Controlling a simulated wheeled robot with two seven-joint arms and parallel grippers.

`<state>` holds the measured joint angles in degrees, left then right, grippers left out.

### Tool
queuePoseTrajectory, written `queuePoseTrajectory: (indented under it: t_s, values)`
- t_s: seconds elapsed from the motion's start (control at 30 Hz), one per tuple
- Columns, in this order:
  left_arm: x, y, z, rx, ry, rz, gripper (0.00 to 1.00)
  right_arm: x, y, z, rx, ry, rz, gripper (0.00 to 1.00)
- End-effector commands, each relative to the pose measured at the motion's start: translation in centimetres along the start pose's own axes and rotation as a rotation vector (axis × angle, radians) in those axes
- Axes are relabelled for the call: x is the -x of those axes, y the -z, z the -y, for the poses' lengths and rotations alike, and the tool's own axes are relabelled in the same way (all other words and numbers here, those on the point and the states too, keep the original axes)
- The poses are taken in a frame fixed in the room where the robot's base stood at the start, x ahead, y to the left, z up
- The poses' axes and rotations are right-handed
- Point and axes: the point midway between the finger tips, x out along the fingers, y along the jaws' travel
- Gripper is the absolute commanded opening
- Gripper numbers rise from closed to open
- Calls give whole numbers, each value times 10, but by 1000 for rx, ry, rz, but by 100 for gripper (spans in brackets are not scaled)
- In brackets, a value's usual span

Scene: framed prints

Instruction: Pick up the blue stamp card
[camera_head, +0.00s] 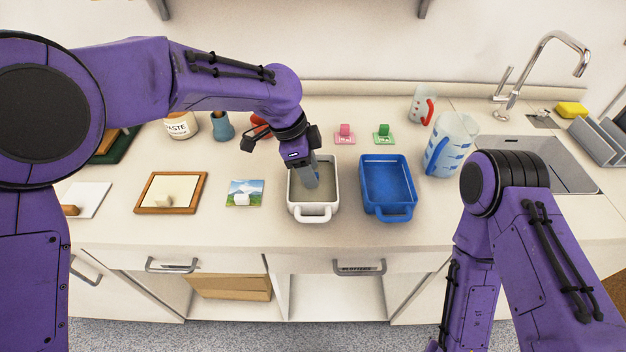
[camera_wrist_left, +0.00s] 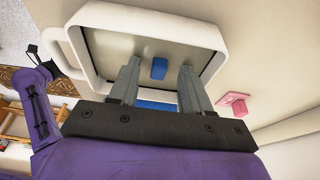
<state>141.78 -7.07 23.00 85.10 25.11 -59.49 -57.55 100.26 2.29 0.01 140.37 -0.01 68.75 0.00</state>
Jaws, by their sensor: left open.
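My left gripper (camera_head: 312,182) points down into the white tray (camera_head: 332,212) in the head view. In the left wrist view its two fingers (camera_wrist_left: 159,85) are spread apart, with nothing clamped between them. A small blue block (camera_wrist_left: 159,69) shows inside the tray beyond the fingertips. A flat blue patch (camera_wrist_left: 155,105) shows between the fingers, nearer the gripper's base. These look like the blue stamp card, but I cannot tell whether the two parts join. In the head view the gripper hides the card. My right gripper is out of view.
A blue tray (camera_head: 388,207) stands right of the white one. Pink (camera_head: 345,134) and green (camera_head: 384,134) stamp cards lie behind. A landscape print (camera_head: 245,187) and a wooden frame (camera_head: 171,206) lie left. A measuring jug (camera_head: 451,146) stands near the sink.

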Motion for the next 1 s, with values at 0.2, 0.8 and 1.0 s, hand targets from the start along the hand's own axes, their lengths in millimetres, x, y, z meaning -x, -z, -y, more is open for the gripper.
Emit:
queuePoseTrajectory:
  t_s: [0.2,0.8,1.0]
  values:
    - [-14,0,0,0,2,0,48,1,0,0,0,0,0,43]
    - [-12,1,0,-1,2,-1,0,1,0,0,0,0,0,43]
    - [8,7,1,-1,4,-3,0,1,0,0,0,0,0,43]
